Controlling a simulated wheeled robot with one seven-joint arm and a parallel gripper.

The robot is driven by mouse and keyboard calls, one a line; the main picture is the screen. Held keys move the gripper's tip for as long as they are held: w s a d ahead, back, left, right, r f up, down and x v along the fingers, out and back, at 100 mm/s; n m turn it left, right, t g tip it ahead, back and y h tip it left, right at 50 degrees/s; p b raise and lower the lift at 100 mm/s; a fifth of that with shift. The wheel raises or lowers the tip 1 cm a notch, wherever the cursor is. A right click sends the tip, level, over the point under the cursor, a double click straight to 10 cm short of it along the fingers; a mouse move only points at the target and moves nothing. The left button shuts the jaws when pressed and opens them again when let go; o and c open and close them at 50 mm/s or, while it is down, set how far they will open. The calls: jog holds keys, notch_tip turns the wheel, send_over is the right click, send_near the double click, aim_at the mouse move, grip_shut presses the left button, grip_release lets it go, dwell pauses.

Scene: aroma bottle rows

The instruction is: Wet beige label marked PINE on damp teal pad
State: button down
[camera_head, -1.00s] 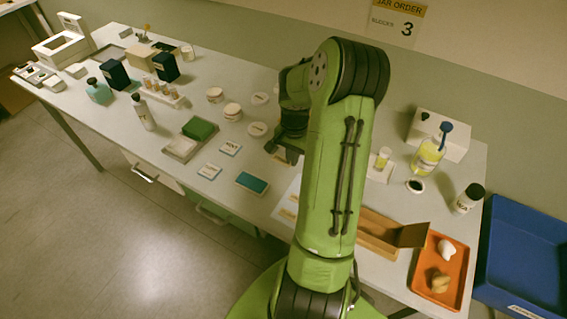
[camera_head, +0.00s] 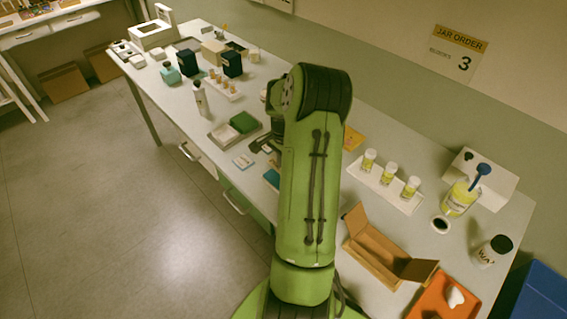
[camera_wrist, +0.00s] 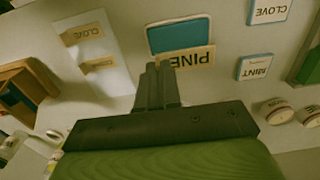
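The beige PINE label (camera_wrist: 196,59) shows in the wrist view, its print upside down. It overlaps the lower edge of the teal pad (camera_wrist: 180,37); I cannot tell whether it touches the pad or hangs just above it. My gripper (camera_wrist: 158,72) has its two dark fingers close together at the label's lower left part, shut on it. In the head view the teal pad (camera_head: 271,178) is partly hidden behind my arm, and the PINE label cannot be made out.
Blue-edged CLOVE (camera_wrist: 268,10) and MINT (camera_wrist: 254,68) labels lie right of the pad. A white sheet with beige labels (camera_wrist: 93,52) lies left. Round jars (camera_wrist: 276,110) stand at right. An open cardboard box (camera_head: 380,250) and a vial rack (camera_head: 385,186) stand right of my arm.

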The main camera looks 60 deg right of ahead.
jog(key=shift+f+b, duration=2.4)
jog(key=shift+f, duration=0.8)
jog(key=shift+f, duration=0.35)
notch_tip(320, 180, up, 7)
jog(key=p, duration=0.4)
jog(key=shift+r+p, duration=0.15)
jog(key=shift+p, duration=0.25)
